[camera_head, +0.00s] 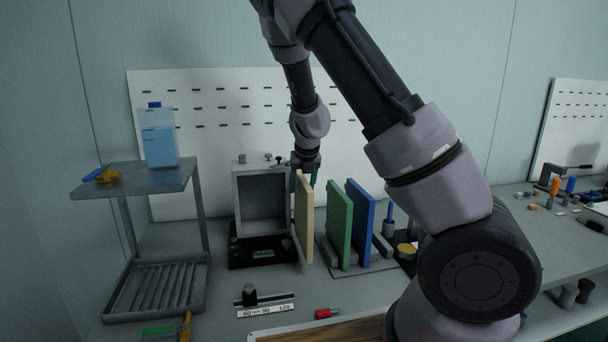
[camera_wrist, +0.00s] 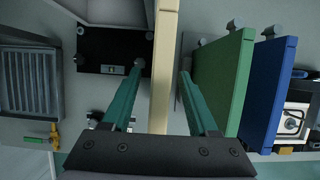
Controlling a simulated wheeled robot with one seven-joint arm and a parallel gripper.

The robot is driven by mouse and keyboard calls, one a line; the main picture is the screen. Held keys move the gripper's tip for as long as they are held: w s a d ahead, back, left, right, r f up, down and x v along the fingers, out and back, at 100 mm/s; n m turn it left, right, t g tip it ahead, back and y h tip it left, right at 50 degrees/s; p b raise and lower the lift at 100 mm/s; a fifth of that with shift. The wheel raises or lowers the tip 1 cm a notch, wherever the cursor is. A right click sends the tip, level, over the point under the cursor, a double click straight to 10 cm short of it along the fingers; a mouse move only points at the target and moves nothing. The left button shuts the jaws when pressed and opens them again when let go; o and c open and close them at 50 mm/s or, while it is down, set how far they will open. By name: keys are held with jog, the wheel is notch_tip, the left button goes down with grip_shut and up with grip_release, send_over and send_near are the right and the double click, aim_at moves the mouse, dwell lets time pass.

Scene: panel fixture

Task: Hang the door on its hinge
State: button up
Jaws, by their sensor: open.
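A cream door panel (camera_head: 304,222) stands upright and edge-on at the right side of a grey open-fronted box (camera_head: 238,205) on a black base (camera_head: 240,262). Whether the panel sits on a hinge cannot be told; no hinge shows clearly. My gripper (camera_head: 304,181) is at the panel's top edge, coming from above. In the wrist view the teal fingers of my gripper (camera_wrist: 162,72) are open, one on each side of the cream panel (camera_wrist: 163,40), with visible gaps. A green panel (camera_head: 339,225) and a blue panel (camera_head: 361,222) stand upright in a rack to the right.
A grey two-level shelf (camera_head: 135,182) with a blue-filled bottle (camera_head: 158,146) stands at left. A white pegboard (camera_head: 225,120) is behind. A scale strip (camera_head: 265,311) and red item (camera_head: 327,313) lie in front. The green panel stands close to my right finger in the wrist view.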

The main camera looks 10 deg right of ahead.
jog(key=v, duration=0.9)
jog(key=shift+r, duration=0.15)
jog(key=shift+s+d, duration=0.1)
jog(key=shift+s, duration=0.1)
jog(key=s+d+r+n+t, duration=0.1)
jog(key=s+d+r+n, duration=0.1)
jog(key=s+r+n, duration=0.3)
jog(key=s+d+r+n+y, duration=0.1)
jog(key=s+r+n, duration=0.5)
jog(key=s+n, duration=0.6)
jog(key=s+d+r+n+t+y, duration=0.1)
jog(key=s+r+n, duration=0.4)
jog(key=n, duration=1)
jog(key=s+d, duration=0.1)
jog(key=s, duration=0.2)
jog(key=shift+s+d+r+t, duration=0.2)
jog(key=shift+d+r+t, duration=0.1)
jog(key=shift+r, duration=0.1)
